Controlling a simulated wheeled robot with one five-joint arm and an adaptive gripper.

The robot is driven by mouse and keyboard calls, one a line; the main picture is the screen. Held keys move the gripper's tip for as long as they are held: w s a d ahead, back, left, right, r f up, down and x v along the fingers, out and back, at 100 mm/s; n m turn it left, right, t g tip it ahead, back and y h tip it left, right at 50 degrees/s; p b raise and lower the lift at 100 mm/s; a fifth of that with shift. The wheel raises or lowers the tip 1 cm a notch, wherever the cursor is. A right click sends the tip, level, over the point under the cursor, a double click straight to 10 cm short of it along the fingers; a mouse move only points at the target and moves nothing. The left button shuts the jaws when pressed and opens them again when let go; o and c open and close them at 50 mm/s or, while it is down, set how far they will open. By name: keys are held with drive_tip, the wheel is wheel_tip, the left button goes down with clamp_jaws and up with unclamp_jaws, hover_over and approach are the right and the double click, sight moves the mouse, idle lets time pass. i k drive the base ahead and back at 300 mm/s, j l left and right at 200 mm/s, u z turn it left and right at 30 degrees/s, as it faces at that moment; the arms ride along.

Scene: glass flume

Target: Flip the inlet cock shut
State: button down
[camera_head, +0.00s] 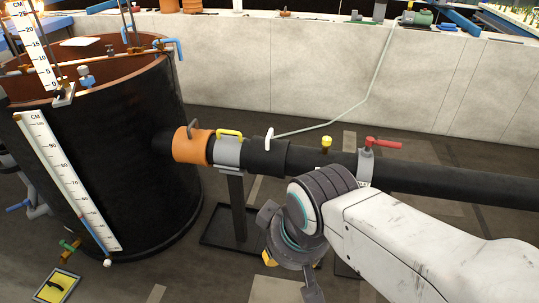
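A black pipe (440,184) runs from the right into a tall black tank (130,150) at the left. Several handles sit along it: a grey lever on an orange collar (190,148), a yellow handle (229,133), a white lever (269,138), and a red lever (383,143) lying roughly along the pipe. No label shows which one is the inlet cock. My gripper (290,268) hangs low in front of the pipe, below the white lever and left of the red one. It appears apart from every handle. My own wrist hides part of it, so its opening is unclear.
A pale wall (300,65) stands behind the pipe, with a thin grey hose (376,85) hanging down it. A dark stand (236,205) supports the pipe. A small yellow knob (326,141) is behind the pipe. A yellow plate (57,286) lies at lower left.

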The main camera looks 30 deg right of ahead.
sight(369, 140)
drive_tip(key=z, duration=1.6)
